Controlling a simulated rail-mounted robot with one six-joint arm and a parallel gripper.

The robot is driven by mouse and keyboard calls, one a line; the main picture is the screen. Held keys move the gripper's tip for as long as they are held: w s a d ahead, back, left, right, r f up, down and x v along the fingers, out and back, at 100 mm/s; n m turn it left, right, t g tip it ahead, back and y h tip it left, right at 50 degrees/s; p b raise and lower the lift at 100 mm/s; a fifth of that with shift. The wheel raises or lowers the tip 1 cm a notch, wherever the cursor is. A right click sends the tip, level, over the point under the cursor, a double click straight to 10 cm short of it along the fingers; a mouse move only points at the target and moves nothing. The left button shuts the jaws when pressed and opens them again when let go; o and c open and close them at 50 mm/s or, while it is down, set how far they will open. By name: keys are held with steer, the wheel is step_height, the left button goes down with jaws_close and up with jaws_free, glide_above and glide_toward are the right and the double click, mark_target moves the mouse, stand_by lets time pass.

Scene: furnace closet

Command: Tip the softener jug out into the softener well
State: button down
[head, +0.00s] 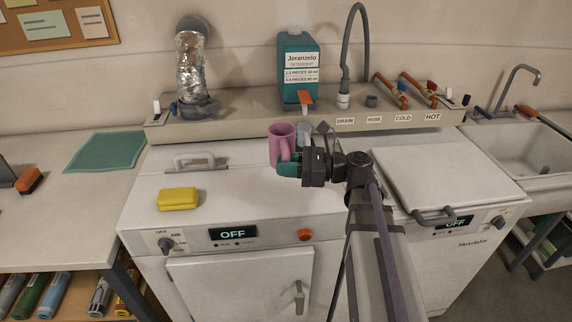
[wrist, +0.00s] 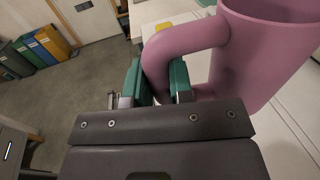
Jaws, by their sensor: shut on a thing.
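The pink jug (head: 281,140) is held above the top of the left white machine, in front of the back ledge. It looks about upright in the head view. My gripper (head: 289,169) is shut on the jug's handle with its green fingers. In the wrist view the jug (wrist: 265,55) fills the upper right, and the handle (wrist: 155,65) passes between my fingers (wrist: 158,85). The jug's contents are not visible. I cannot pick out the softener well for certain in either view.
A grey cup (head: 304,132) shows just right of the jug. A teal detergent container (head: 299,62) stands on the ledge behind. A yellow block (head: 178,198) lies on the left machine. The right machine's lid (head: 440,178) is closed. A sink (head: 530,150) is at far right.

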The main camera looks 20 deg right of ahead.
mark_target(286, 151)
steer(key=shift+r, duration=0.25)
step_height(286, 151, up, 4)
steer(key=p, duration=0.4)
steer(key=shift+r, duration=0.1)
stand_by(0.4)
